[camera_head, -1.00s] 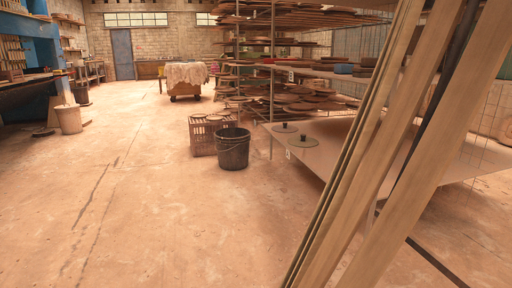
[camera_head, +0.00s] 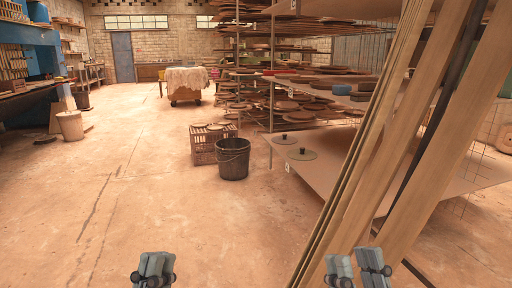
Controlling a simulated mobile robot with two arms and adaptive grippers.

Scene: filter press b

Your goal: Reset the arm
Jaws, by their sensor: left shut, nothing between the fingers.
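My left gripper (camera_head: 153,268) shows at the bottom edge, left of the middle. Its fingers are together with nothing between them. My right gripper (camera_head: 357,266) shows at the bottom edge, right of the middle, in front of the leaning wooden boards. Its two fingers stand apart with a gap between them, and I see nothing held. The rest of both arms is out of the picture.
Tall wooden boards (camera_head: 437,130) lean close on the right. Behind them is a rack whose low shelf (camera_head: 340,165) bears two flat discs with knobs. A dark bucket (camera_head: 233,160) and a wooden crate (camera_head: 203,152) stand beside it. The floor (camera_head: 110,200) at left is clear.

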